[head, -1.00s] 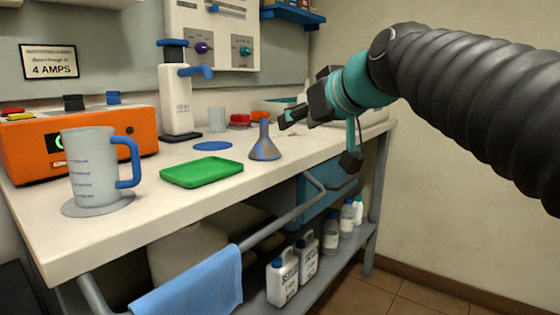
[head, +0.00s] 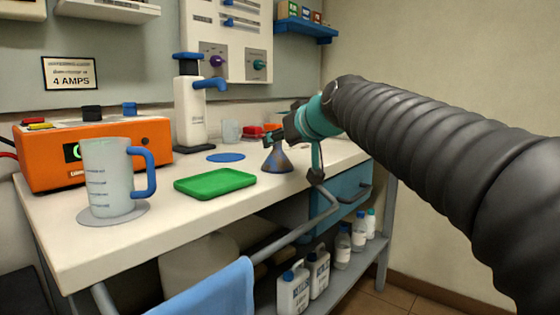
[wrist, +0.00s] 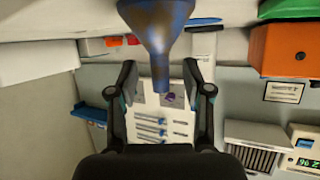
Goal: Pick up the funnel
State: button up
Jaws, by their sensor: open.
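The funnel (head: 277,160) is blue and brown, wide end down on the bench top with its spout up. My gripper (head: 272,134) is at the height of the spout, and its fingers partly hide the spout's upper part in the head view. In the wrist view the funnel (wrist: 157,25) comes in from the top, and its spout lies between the two open fingers of my gripper (wrist: 159,75). Gaps show on both sides of the spout, so neither finger appears to touch it.
A green tray (head: 215,184) and a blue disc (head: 226,157) lie left of the funnel. A clear jug (head: 108,180) with a blue handle, an orange charger (head: 60,158) and a white dispenser (head: 190,110) stand farther left. Red items (head: 254,130) lie behind.

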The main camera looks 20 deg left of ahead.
jog(key=shift+x, duration=1.35)
grip_shut()
jog(key=shift+r, duration=0.15)
